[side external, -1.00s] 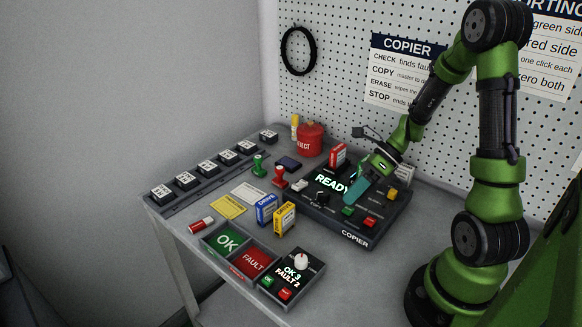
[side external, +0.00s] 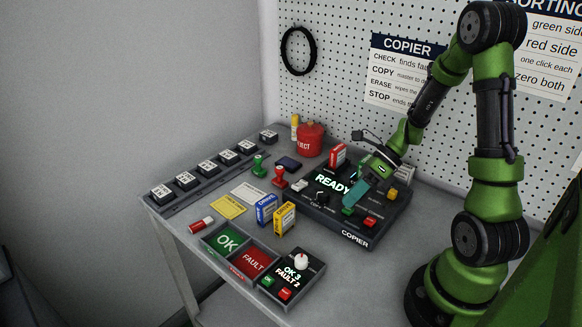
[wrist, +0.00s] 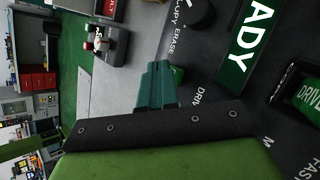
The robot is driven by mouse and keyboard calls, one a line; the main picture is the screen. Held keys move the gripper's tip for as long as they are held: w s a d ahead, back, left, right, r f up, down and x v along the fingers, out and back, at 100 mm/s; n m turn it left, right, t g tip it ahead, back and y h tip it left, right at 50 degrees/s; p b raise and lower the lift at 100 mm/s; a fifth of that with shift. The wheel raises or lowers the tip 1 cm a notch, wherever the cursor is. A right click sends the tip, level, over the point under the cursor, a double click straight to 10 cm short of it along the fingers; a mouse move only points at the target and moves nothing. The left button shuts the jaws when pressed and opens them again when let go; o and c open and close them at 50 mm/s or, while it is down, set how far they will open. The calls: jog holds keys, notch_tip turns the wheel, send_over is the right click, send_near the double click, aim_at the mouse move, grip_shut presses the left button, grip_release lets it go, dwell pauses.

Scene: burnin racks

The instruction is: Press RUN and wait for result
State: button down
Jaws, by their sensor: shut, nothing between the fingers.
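The dark COPIER box (side external: 330,226) sits on the table, and its screen (side external: 332,184) reads READY. A green button (side external: 348,211) and a red button (side external: 370,222) are on its front right part. Their labels are too small to read. My gripper (side external: 351,202) has shut teal fingers with nothing between them, pointing down just above the green button; contact cannot be told. In the wrist view the shut fingers (wrist: 158,68) partly hide a green piece (wrist: 179,75), and the screen (wrist: 248,42) shows "ADY". A knob (side external: 321,199) is left of the fingers.
A red drive (side external: 338,155) stands at the copier's back. Blue (side external: 266,209) and yellow (side external: 285,217) boxes stand left of it. OK (side external: 227,240) and FAULT (side external: 252,262) trays and a counter box (side external: 292,276) reading OK 3, FAULT 2 are in front. A red canister (side external: 311,139) stands behind.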

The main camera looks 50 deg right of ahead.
jog(key=shift+f, duration=0.45)
dwell(0.5)
jog(key=shift+r, duration=0.9)
jog(key=shift+r, duration=2.5)
